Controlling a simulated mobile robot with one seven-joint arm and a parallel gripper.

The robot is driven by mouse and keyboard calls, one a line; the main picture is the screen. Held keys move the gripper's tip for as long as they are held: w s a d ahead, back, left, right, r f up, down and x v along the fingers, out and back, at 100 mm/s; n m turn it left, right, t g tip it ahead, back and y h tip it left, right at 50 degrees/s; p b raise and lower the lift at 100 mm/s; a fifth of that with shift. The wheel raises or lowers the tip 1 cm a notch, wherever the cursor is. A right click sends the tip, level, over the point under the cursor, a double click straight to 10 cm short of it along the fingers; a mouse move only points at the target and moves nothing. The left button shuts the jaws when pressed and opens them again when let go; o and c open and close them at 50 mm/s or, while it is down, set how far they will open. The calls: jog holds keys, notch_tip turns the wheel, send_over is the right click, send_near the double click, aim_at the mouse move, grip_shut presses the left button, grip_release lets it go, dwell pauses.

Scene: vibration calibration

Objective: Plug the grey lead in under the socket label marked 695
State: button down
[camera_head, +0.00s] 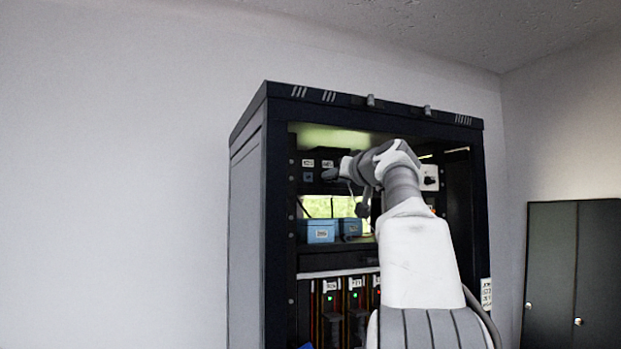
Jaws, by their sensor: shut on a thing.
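My gripper (332,174) is inside the open rack, at the upper left panel, at the end of my arm, which reaches in from the lower right. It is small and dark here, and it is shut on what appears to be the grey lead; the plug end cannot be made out. Two small white socket labels sit on the panel, a left one (308,163) and a right one (327,164) just above my gripper. Their numbers are too small to read. A socket (308,177) shows under the left label. The place under the right label is covered by my gripper.
The black rack (248,215) frames the opening. Two blue boxes, one left (321,231) and one right (350,228), stand on the shelf below. Modules with green and red lights (354,296) sit lower. My arm hides the rack's middle right. A dark cabinet (552,270) stands right.

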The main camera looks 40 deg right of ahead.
jog(key=shift+m+p, duration=0.6)
jog(key=shift+m, duration=1.2)
jog(key=shift+r+m, duration=0.1)
jog(key=shift+m, duration=0.2)
jog(key=m+p, duration=0.1)
jog(key=m, duration=0.2)
jog(key=shift+p, duration=0.3)
jog(key=shift+m, duration=0.4)
jog(key=shift+m+p, duration=0.4)
jog(key=shift+m, duration=0.2)
jog(key=shift+m+p, duration=0.9)
jog(key=shift+m, duration=1.2)
